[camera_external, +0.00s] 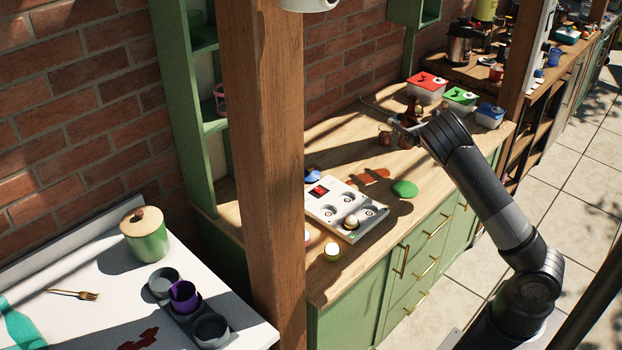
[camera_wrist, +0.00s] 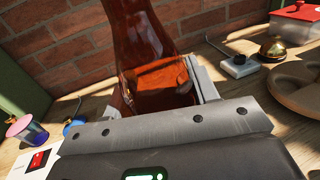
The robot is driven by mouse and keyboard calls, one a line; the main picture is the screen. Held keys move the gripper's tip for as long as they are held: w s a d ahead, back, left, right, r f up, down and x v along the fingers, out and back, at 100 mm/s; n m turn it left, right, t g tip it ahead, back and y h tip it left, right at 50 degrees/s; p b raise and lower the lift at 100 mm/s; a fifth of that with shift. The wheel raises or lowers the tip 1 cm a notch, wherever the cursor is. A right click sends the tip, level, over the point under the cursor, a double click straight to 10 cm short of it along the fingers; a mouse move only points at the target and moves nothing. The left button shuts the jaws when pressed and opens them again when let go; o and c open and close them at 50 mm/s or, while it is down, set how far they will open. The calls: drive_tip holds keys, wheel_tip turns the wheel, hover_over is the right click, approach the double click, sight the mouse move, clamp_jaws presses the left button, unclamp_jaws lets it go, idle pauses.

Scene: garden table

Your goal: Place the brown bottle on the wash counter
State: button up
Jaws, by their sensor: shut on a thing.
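The brown bottle (camera_wrist: 147,50) is amber and see-through; it stands between the fingers of my gripper (camera_wrist: 158,95) in the wrist view, filling the upper middle. In the outside view the bottle (camera_external: 412,109) is small, above the wooden counter, with my gripper (camera_external: 399,122) shut on it. My gripper hides its lower part, and I cannot tell whether its base touches the wood. A white counter (camera_external: 85,316) lies at the lower left of the outside view; no label shows which surface is the wash counter.
The wooden counter (camera_external: 340,148) holds a white panel (camera_external: 335,212), a green pad (camera_external: 404,188) and red, green and blue boxes at its far end. A wooden post (camera_external: 279,180) stands between the counters. The white counter holds a lidded green pot (camera_external: 146,238) and several cups.

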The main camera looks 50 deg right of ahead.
drive_tip(key=w+a+f+n+y, duration=0.1)
drive_tip(key=a+f, duration=0.1)
drive_tip(key=a, duration=0.8)
drive_tip(key=w+a+f+n+y, duration=0.1)
drive_tip(key=a+y, duration=0.1)
drive_tip(key=a, duration=0.8)
drive_tip(key=w+a+f+n+y, duration=0.1)
drive_tip(key=w+a+f, duration=0.1)
drive_tip(key=a, duration=0.8)
drive_tip(key=shift+a+f+t, duration=0.3)
drive_tip(key=shift+a, duration=0.05)
